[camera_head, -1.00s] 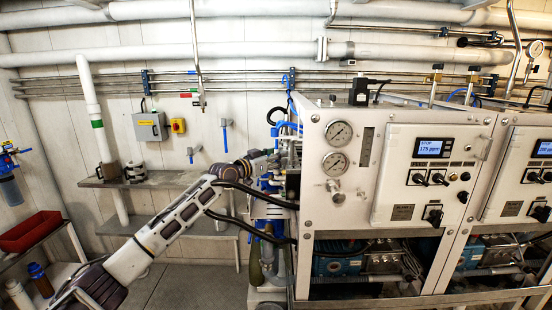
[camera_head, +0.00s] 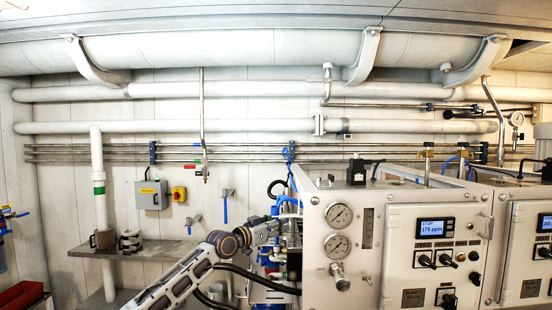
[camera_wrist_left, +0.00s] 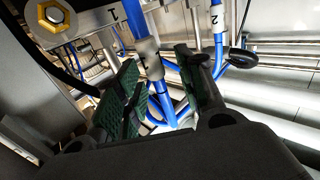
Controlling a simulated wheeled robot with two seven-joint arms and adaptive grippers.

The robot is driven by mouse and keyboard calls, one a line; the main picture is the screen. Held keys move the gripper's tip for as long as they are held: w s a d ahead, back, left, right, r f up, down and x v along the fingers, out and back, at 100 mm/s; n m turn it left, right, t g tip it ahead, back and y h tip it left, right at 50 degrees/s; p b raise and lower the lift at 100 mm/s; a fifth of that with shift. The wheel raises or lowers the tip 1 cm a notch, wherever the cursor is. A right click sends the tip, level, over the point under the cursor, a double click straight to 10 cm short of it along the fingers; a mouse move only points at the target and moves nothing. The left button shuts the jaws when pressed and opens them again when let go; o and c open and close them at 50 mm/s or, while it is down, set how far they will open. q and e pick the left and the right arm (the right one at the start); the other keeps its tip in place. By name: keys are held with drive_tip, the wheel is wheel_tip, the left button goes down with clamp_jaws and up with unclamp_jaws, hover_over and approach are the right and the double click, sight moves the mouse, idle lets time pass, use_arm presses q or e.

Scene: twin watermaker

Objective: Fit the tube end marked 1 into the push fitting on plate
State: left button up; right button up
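A blue tube with a grey sleeve (camera_wrist_left: 148,58) stands tilted between the green-padded fingers of my left gripper (camera_wrist_left: 162,88). The fingers are apart, with gaps visible beside the tube; I see no firm grip. The mark on the sleeve is too small to read surely. In the head view my left gripper (camera_head: 270,230) is at the left side of the white watermaker cabinet (camera_head: 312,205), among blue tubes; its fingertips are hidden. My right gripper is not in view.
More blue tubes (camera_wrist_left: 165,100) and a black ring-shaped part (camera_wrist_left: 243,58) lie close beyond the fingers. Pressure gauges (camera_head: 338,215) sit on the cabinet front. A grey shelf (camera_head: 150,249) is on the left wall. Black hoses (camera_head: 255,280) hang below my left gripper.

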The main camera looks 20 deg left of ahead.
use_arm(q)
drive_tip(key=shift+r+p, duration=2.15)
drive_tip(key=shift+r, duration=1.1)
drive_tip(key=shift+r+p, duration=3.9)
drive_tip(key=shift+r, duration=4.3)
drive_tip(key=shift+s+d+b, duration=0.25)
drive_tip(key=shift+s+b, duration=0.5)
drive_tip(key=shift+s, duration=0.5)
drive_tip(key=shift+s+d+b, duration=0.25)
drive_tip(key=shift+s+b, duration=0.45)
drive_tip(key=shift+s, duration=0.55)
